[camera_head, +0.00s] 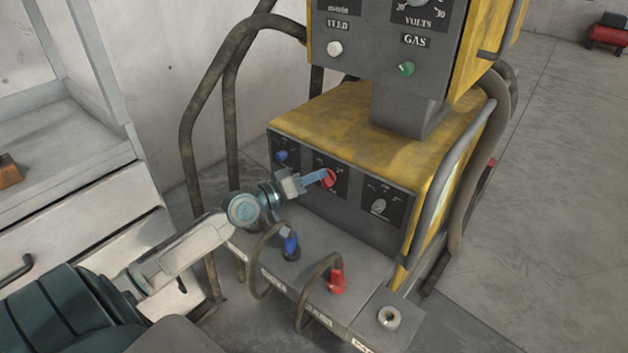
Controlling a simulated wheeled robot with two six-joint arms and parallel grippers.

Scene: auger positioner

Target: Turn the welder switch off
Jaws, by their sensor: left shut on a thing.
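The yellow and grey welder (340,125) stands in the middle of the head view. Its lower front panel carries a red knob switch (330,180), a blue knob (281,156) to the left and a grey knob (378,206) to the right. My left gripper (322,177) reaches in from the left and its fingers are shut on the red switch. The fingers cover part of the switch, so its exact setting cannot be read. My right gripper is not in view.
A blue plug (290,246) and a red plug (337,280) with cables stand on the ledge below the panel. Thick hoses (190,130) arch at the left. A drawer cabinet (80,200) stands at far left.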

